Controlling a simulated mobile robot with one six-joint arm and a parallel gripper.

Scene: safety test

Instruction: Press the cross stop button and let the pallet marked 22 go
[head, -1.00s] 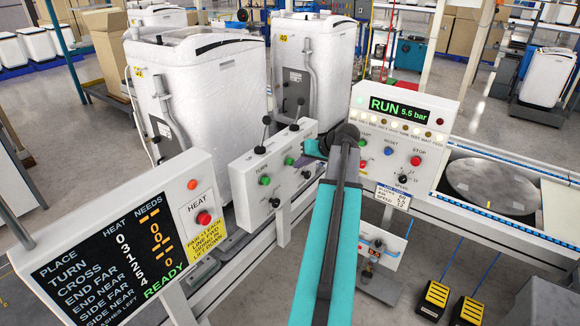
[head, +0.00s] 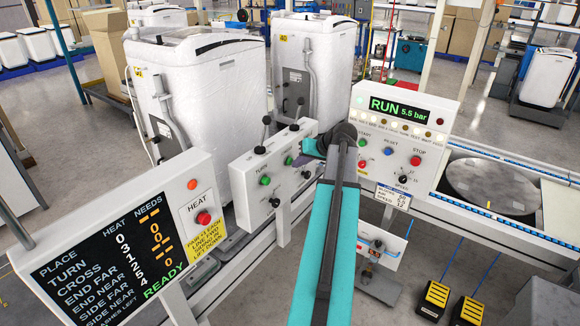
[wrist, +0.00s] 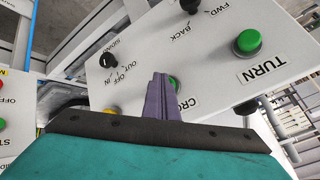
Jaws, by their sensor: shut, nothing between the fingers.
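A white control box (head: 250,178) stands left of my arm; in the wrist view it carries a green button marked TURN (wrist: 247,42) and another green button (wrist: 174,82) by a label starting "CRO". My gripper (wrist: 158,80) is shut and empty. Its purple fingers overlap the second green button and partly hide it; I cannot tell whether they touch it. In the head view my gripper (head: 298,160) is at the right part of the box. I see no number 22. A tall white wrapped unit (head: 308,65) has a yellow tag that looks like 40.
Another wrapped unit (head: 195,110) stands behind the box; its tag is unreadable. A display panel (head: 110,250) reads READY, with a red button (head: 203,218). Right of my arm, a panel (head: 402,135) reads RUN 5.5 bar and has a red STOP button (head: 416,160).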

